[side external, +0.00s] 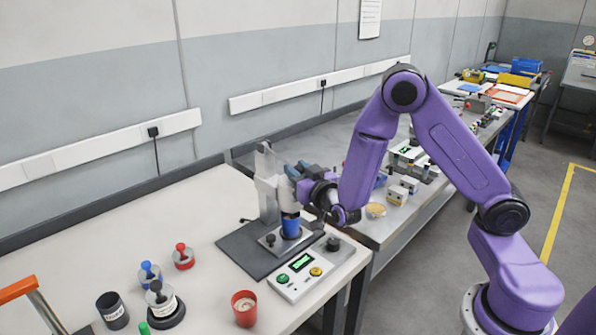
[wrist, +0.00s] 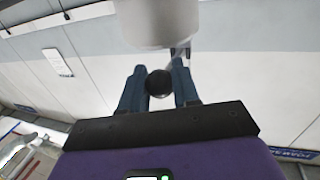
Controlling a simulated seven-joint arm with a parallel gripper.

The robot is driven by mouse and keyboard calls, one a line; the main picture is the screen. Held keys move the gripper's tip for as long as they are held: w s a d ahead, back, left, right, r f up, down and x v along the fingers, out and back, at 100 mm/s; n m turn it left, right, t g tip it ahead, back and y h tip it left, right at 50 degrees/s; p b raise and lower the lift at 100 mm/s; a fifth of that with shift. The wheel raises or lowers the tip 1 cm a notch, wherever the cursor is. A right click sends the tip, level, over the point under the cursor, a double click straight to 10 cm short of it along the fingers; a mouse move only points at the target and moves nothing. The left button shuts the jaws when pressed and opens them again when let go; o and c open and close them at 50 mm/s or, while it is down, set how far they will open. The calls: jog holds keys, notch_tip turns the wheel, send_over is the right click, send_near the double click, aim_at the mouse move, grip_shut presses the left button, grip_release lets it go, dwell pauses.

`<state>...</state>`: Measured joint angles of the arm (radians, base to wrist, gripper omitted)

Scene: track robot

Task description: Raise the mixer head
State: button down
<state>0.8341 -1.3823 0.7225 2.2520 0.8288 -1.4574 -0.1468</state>
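The mixer stands on a dark base plate (side external: 236,250) on the near bench, with a light grey column (side external: 268,197). A blue cup (side external: 290,224) stands upright on it, below the mixer head. My gripper (side external: 303,172) is at the mixer head, partly hidden by my own wrist. In the wrist view, a round black knob (wrist: 158,84) sits between the two blue fingers of my gripper, with no clear gap on either side, so they look shut on it. The white mixer head (wrist: 157,22) fills the top of that view, just beyond the knob.
A control box (side external: 300,278) with a green display and buttons stands in front of the mixer. A red cup (side external: 244,308), a dark cup (side external: 112,310) and several knobbed weights (side external: 183,257) stand to the left. The bench's back left is clear.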

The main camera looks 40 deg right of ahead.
jog(key=shift+r, duration=0.1)
jog(key=shift+s+r+g+y, duration=0.1)
jog(key=shift+r+g+y, duration=0.2)
jog(key=shift+r+g, duration=1)
jog(key=shift+w+a+r+n+g+y, duration=0.15)
jog(key=shift+r+n+g, duration=0.1)
jog(key=shift+r+g, duration=0.5)
jog(key=shift+w+d+r+n+g+y, duration=0.2)
jog(key=shift+r+g, duration=0.25)
jog(key=shift+r, duration=0.55)
jog(key=shift+w+r, duration=0.35)
jog(key=shift+r, duration=0.4)
jog(key=shift+w+r, duration=0.3)
jog(key=shift+r, duration=0.45)
jog(key=c, duration=0.8)
grip_release()
jog(key=shift+c, duration=0.2)
jog(key=shift+f, duration=0.1)
jog(key=shift+s, duration=0.1)
